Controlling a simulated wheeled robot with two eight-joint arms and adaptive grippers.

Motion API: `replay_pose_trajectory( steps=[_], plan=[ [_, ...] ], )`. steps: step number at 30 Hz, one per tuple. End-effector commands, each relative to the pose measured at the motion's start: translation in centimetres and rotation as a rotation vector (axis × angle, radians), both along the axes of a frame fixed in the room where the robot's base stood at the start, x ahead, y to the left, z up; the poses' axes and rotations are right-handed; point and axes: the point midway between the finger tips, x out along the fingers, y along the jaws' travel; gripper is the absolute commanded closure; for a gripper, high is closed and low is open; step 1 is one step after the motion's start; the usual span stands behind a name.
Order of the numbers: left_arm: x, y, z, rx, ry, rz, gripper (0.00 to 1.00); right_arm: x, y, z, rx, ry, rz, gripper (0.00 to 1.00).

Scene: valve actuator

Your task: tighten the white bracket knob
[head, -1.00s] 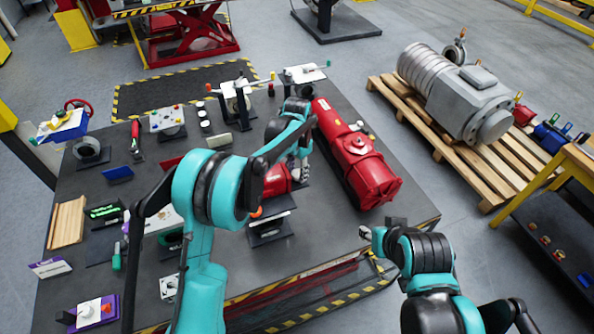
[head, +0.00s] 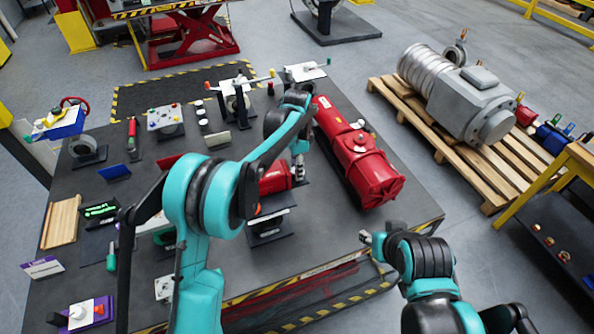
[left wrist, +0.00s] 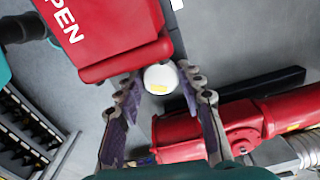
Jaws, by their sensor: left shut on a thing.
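The white knob (left wrist: 160,79) shows as a round white cap with a small yellow mark in the left wrist view, at the end of a red housing with "PEN" lettering (left wrist: 105,35). My left gripper (left wrist: 160,82) has its fingertips on either side of the knob and is shut on it. In the head view the left gripper (head: 298,168) is at the right end of the small red housing (head: 274,180), and the knob is hidden there.
A large red cylinder (head: 362,165) lies just right of the left gripper and also shows in the left wrist view (left wrist: 195,132). A black stand (head: 268,228) is under the red housing. Several fixtures crowd the left of the dark table. The table's front right corner is clear.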

Motion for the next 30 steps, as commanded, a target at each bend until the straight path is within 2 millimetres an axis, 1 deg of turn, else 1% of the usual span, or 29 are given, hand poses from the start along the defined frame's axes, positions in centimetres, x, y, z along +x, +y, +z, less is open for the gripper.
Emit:
replay_pose_trajectory(
  steps=[1,6,15,21,30],
  plan=[
    [0.0,0.0,-0.2,0.001,0.0,-0.039,0.91,0.0,0.0,-0.5,0.0,0.0,0.0,0.6],
    [0.1,0.0,-0.1,0.001,0.0,-0.172,0.91,0.0,0.0,-1.1,0.0,0.0,0.0,0.6],
    [0.1,0.1,0.0,0.0,-0.001,-0.333,0.91,0.0,0.0,-1.7,0.0,0.0,0.0,0.6],
    [0.1,0.1,0.0,0.0,-0.001,-0.382,0.91,0.0,0.0,-1.9,0.0,0.0,0.0,0.6],
    [0.1,0.1,0.0,0.0,-0.001,-0.396,0.91,0.0,0.0,-1.9,0.0,0.0,0.0,0.6]
  ],
)
